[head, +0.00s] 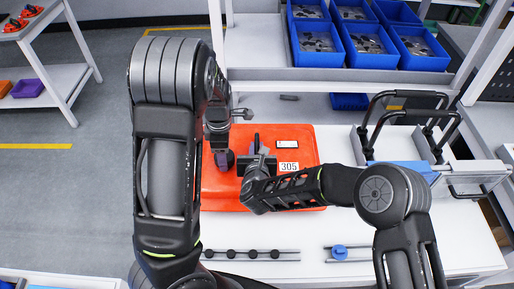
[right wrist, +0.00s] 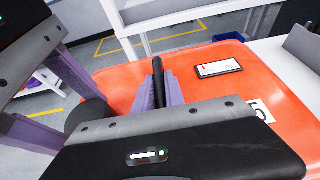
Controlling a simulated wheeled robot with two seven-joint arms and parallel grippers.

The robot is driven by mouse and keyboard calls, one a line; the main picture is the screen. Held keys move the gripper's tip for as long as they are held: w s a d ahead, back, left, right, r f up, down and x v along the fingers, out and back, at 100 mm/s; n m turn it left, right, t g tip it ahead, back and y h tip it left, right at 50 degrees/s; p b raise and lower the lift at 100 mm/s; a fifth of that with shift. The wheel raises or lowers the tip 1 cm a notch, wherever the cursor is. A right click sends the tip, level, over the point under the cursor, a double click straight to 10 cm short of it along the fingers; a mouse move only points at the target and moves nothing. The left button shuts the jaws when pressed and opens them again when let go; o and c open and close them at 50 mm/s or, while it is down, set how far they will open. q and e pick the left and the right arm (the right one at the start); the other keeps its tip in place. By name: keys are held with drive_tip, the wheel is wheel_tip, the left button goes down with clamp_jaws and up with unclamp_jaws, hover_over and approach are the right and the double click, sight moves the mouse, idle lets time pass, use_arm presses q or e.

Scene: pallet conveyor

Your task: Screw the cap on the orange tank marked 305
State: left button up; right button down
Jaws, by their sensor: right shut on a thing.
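The orange tank (head: 225,190) marked 305 lies on the white table, with its number label (head: 289,167) on top. It fills much of the right wrist view (right wrist: 230,75). A dark round part (head: 225,160), which looks like the cap, is at its left side; it also shows in the right wrist view (right wrist: 88,116). My left gripper (right wrist: 72,118) has its purple fingers spread on either side of it; whether they touch it is unclear. My right gripper (head: 257,148) is over the tank's middle, its purple fingers shut on a black upright bar (right wrist: 158,82), seemingly the tank's handle.
Blue bins (head: 316,45) with small parts stand on the shelf behind. Black-handled fixtures (head: 402,115) are at the right. Rails (head: 250,254) with black knobs and a blue knob (head: 340,252) lie along the front. A side rack (head: 50,80) is far left; the floor beside it is clear.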

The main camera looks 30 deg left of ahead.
use_arm(q)
drive_tip(key=m, duration=0.7)
drive_tip(key=shift+a+m, duration=0.1)
drive_tip(key=shift+m, duration=0.2)
drive_tip(key=m, duration=0.7)
drive_tip(key=o, duration=1.2)
